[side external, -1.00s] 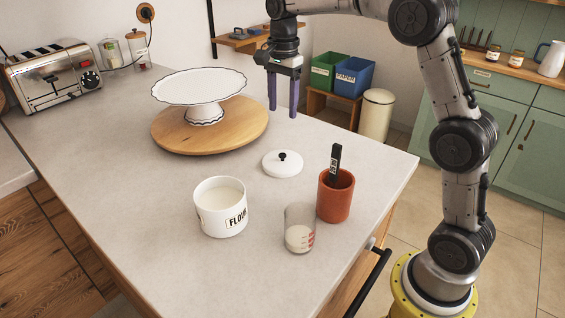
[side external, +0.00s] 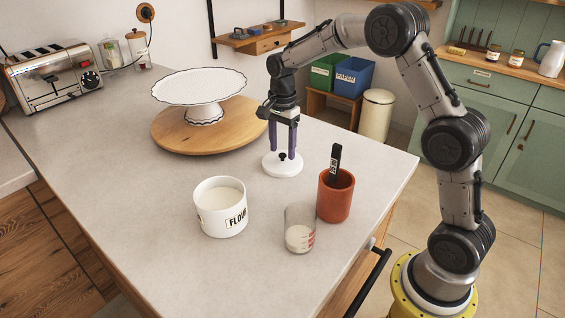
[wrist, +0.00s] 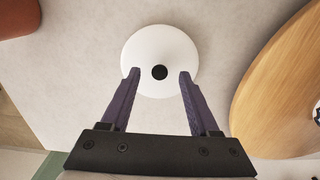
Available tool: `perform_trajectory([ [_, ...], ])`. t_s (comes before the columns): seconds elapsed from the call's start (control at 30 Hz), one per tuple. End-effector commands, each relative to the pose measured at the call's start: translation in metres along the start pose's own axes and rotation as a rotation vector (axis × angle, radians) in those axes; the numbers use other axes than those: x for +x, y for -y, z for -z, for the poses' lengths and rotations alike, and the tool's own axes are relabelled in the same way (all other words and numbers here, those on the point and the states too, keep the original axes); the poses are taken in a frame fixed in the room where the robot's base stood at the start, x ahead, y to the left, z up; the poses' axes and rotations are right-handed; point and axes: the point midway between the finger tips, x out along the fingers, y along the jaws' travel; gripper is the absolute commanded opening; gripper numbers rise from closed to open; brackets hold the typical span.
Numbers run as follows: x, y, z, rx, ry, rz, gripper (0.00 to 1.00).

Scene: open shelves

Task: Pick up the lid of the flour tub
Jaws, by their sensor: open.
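The white round lid (side external: 283,167) with a small black knob lies flat on the counter, behind the flour tub. The flour tub (side external: 221,212) stands open, white, with flour inside. My gripper (side external: 282,155) is just above the lid, pointing down, its purple fingers apart. In the wrist view the lid (wrist: 160,45) is below the fingertips, and its black knob (wrist: 159,72) lies between the open fingers (wrist: 159,73), which hold nothing. I cannot tell whether the fingertips touch the lid.
A terracotta pot (side external: 335,200) with a black-handled tool and a measuring glass (side external: 299,238) stand in front of the lid. A white cake stand (side external: 205,113) sits on a round wooden board (side external: 170,143) behind left. The counter left of the tub is clear.

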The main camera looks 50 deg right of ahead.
Motion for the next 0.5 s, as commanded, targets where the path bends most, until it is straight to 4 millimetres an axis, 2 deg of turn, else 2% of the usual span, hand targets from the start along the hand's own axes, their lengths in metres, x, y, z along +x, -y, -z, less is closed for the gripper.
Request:
perform_trajectory([
  [0.13, 0.0141, -0.0009, -0.0002, 0.0, 0.0, -0.002, 0.62],
  [0.37, 0.016, -0.0006, -0.0002, 0.0, 0.0, 0.0, 0.62],
  [0.4, 0.0159, -0.0006, -0.0002, 0.0, 0.0, 0.0, 0.6],
  [0.5, 0.0157, -0.0005, -0.0002, 0.0, 0.0, 0.0, 0.42],
])
